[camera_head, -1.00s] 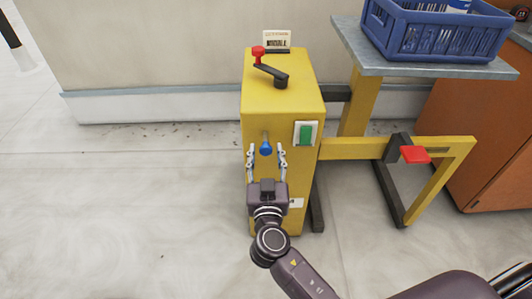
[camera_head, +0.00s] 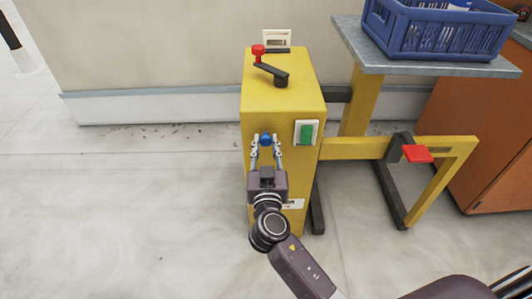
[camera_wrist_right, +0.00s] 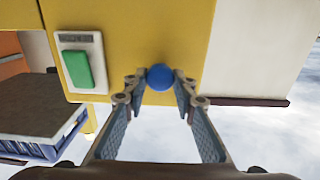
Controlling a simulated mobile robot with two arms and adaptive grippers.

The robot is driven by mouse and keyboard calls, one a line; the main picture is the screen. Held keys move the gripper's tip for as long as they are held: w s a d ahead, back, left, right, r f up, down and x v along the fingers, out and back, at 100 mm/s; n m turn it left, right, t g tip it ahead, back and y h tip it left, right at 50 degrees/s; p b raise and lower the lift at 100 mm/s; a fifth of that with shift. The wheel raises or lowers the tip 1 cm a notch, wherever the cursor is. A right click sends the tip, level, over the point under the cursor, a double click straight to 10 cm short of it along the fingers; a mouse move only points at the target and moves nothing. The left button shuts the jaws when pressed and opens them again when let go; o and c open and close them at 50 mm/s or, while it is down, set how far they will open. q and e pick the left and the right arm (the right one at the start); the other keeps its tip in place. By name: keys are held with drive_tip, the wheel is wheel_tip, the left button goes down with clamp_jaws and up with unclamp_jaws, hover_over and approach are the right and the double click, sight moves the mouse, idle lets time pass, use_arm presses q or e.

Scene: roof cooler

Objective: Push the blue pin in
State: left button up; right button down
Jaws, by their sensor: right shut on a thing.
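The blue pin (camera_head: 265,140) has a round blue knob and sits on the front face of the yellow cabinet (camera_head: 283,110). It also shows in the right wrist view (camera_wrist_right: 160,77), between the fingertips. My right gripper (camera_head: 266,143) is at the pin, its fingertips closed in on both sides of the knob. In the right wrist view my right gripper (camera_wrist_right: 161,92) has its fingers converging on the knob. The pin's shaft is hidden behind the knob. My left gripper is not in view.
A green switch (camera_head: 306,132) in a white frame is right of the pin. A crank with a red knob (camera_head: 258,50) is on the cabinet top. A red pedal (camera_head: 416,153) and a table with a blue crate (camera_head: 420,44) stand right. Floor at left is clear.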

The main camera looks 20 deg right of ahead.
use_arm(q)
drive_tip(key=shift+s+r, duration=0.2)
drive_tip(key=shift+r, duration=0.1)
use_arm(e)
drive_tip(key=shift+w+d+r, duration=0.1)
drive_tip(key=shift+w+r, duration=0.1)
drive_tip(key=c, duration=2)
unclamp_jaws()
drive_tip(key=o, duration=0.4)
drive_tip(key=shift+w+f, duration=0.15)
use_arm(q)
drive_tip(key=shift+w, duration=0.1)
use_arm(e)
drive_tip(key=v, duration=1.2)
